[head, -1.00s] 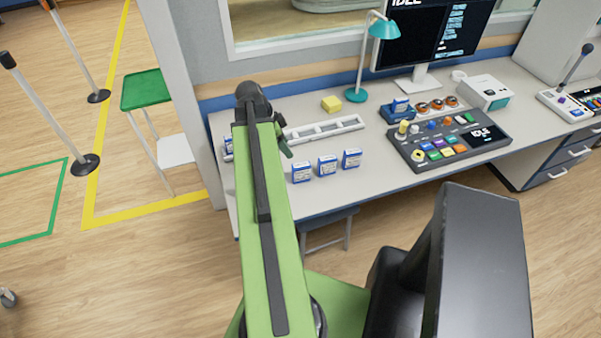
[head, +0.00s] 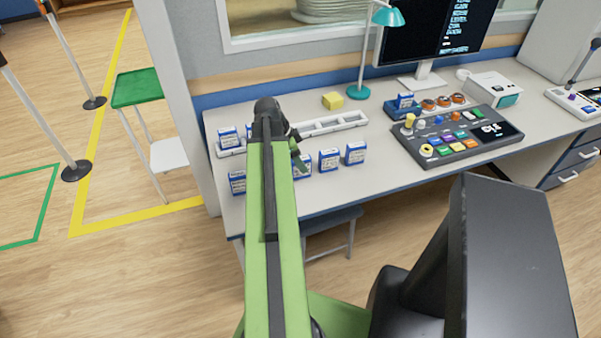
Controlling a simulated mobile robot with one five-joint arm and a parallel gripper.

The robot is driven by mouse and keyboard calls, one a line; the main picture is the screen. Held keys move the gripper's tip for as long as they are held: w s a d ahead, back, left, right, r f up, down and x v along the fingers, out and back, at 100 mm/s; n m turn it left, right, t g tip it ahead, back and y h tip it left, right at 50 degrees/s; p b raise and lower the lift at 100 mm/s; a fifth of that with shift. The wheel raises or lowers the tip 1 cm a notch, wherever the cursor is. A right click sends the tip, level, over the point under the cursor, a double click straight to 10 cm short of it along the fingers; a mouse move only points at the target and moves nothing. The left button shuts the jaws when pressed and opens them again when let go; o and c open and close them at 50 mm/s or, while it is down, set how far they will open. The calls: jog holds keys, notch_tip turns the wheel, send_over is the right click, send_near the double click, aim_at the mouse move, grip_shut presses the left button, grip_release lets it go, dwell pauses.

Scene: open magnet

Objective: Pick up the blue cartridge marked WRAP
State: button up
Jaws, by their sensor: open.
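Several blue cartridges with white labels stand on the desk; the label words are too small to read, so I cannot tell which is WRAP. One cartridge (head: 237,183) is at the front left of my arm. Another cartridge (head: 228,138) sits in the white rack (head: 338,125).
A yellow block (head: 333,101), a teal lamp (head: 358,91) and a monitor (head: 425,80) stand behind. A stool (head: 330,221) is under the desk's front edge.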

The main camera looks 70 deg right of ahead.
aim_at(297, 175)
jog(key=b+x, duration=0.2)
jog(key=x, duration=0.2)
jog(key=shift+f+b, duration=0.15)
jog(key=shift+b, duration=0.25)
grip_shut()
